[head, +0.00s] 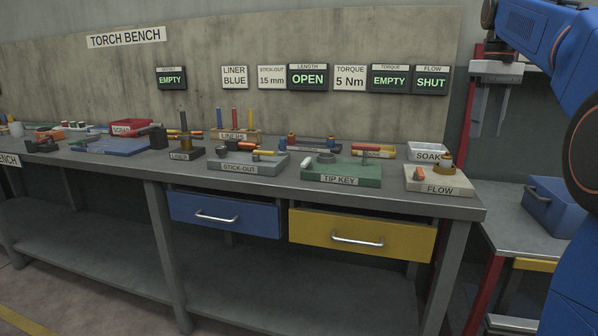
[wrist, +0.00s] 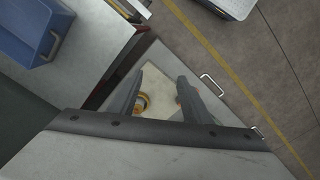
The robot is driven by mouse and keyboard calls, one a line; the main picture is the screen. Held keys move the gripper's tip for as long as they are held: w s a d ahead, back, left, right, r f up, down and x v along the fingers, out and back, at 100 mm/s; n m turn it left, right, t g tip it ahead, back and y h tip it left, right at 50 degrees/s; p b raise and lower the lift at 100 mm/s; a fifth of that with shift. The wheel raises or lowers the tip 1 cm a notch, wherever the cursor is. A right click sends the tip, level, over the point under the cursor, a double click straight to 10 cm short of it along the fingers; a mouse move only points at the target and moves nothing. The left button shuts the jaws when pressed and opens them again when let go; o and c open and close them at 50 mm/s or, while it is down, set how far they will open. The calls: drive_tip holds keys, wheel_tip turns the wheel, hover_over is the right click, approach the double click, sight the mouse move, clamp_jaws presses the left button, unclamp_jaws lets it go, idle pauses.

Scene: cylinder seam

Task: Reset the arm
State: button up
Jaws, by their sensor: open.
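My gripper (wrist: 158,78) shows in the wrist view with its two dark fingers apart. Nothing is held between them. Beyond the fingers lies the pale FLOW block (wrist: 160,98) with a brass part at the left finger, near the bench corner. In the head view my blue arm (head: 545,32) reaches in from the right edge. A grey two-pronged shape beneath it, above the bench's right end, looks like my gripper. The FLOW block (head: 438,183) stands below it on the bench, apart from it.
The bench (head: 465,207) carries the green TIP KEY block (head: 341,172), the grey STICK-OUT block (head: 248,163) and a white SOAK tray (head: 427,151). Blue (head: 225,214) and yellow (head: 361,238) drawers appear closed. A blue box (head: 553,205) sits on a lower side table at right.

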drive_tip(key=s+a+f+m+t, duration=0.2)
drive_tip(key=s+a+f, duration=0.9)
drive_tip(key=s+f, duration=0.3)
drive_tip(key=s+a+f+t, duration=0.1)
drive_tip(key=s+a+f, duration=0.1)
drive_tip(key=s+f, duration=0.6)
drive_tip(key=s+a+f+m+t, duration=0.1)
drive_tip(key=s+a+f, duration=0.1)
drive_tip(key=s+f, duration=0.6)
wheel_tip(320, 180, down, 5)
drive_tip(key=shift+s+a+r+m+t, duration=0.2)
drive_tip(key=shift+a+m+t, duration=0.1)
drive_tip(key=shift+a+t, duration=0.1)
